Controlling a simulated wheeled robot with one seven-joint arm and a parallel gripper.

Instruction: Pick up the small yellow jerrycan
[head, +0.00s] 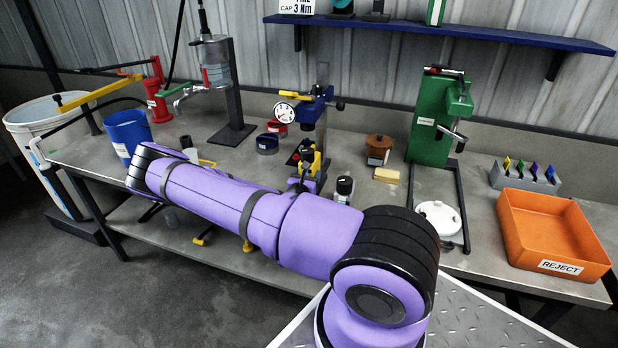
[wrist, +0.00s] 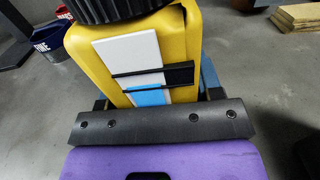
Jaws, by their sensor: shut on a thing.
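The small yellow jerrycan (wrist: 82,55) fills the upper middle of the wrist view, with a black ribbed cap and a white, black and blue label on its face. My gripper (wrist: 155,92) is shut on it, with parts of the fingers showing at either side of the can. In the head view the yellow jerrycan (head: 309,157) shows small over the middle of the bench, beyond my purple arm, which hides part of the area. I cannot tell whether its base touches the bench top.
A blue cup (head: 266,144) and a red cup (head: 277,127) stand left of it. A blue press with a dial (head: 320,108) is behind. A yellowish block (head: 386,175), a brown pot (head: 378,150) and a green press (head: 432,120) stand right. An orange reject bin (head: 550,235) is far right.

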